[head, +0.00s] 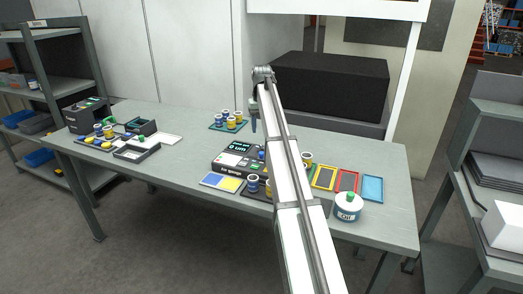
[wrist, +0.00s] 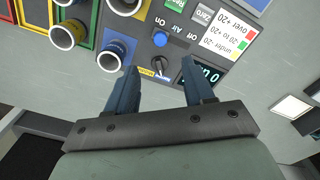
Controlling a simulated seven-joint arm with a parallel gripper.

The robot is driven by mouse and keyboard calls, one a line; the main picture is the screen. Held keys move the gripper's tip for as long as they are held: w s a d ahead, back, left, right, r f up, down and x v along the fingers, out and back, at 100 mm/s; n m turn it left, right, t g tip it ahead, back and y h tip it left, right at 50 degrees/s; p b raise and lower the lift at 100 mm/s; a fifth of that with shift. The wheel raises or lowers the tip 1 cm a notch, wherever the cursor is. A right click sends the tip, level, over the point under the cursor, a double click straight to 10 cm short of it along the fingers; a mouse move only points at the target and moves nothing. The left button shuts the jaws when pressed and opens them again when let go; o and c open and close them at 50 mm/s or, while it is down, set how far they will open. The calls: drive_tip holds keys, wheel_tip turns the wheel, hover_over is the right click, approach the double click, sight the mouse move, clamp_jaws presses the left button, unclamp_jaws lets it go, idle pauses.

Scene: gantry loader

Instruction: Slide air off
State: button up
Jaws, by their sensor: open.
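The dark air gauge unit (head: 228,166) sits mid-table in the head view, partly hidden behind my arm. In the wrist view its panel is upside down, with a blue round control (wrist: 160,39) beside the printed words Air, On and Off. The blue control is nearer the On word. A small black lever switch (wrist: 161,66) between yellow and blue marks lies closer to my gripper. My gripper (wrist: 160,76) is open and empty above the panel, its fingertips on either side of the lever in the picture. I cannot tell the height of the gap.
Ring gauges (wrist: 66,34) stand in coloured trays beside the unit. A white pot (head: 347,206) with a green knob stands at the front right. More rings stand on a green plate (head: 228,122) behind, and trays lie at the left. The table's middle left is clear.

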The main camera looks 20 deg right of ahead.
sight(261, 152)
wheel_tip(261, 152, down, 11)
drive_tip(key=shift+r, duration=0.1)
idle(0.3)
drive_tip(key=shift+c, duration=0.5)
clamp_jaws()
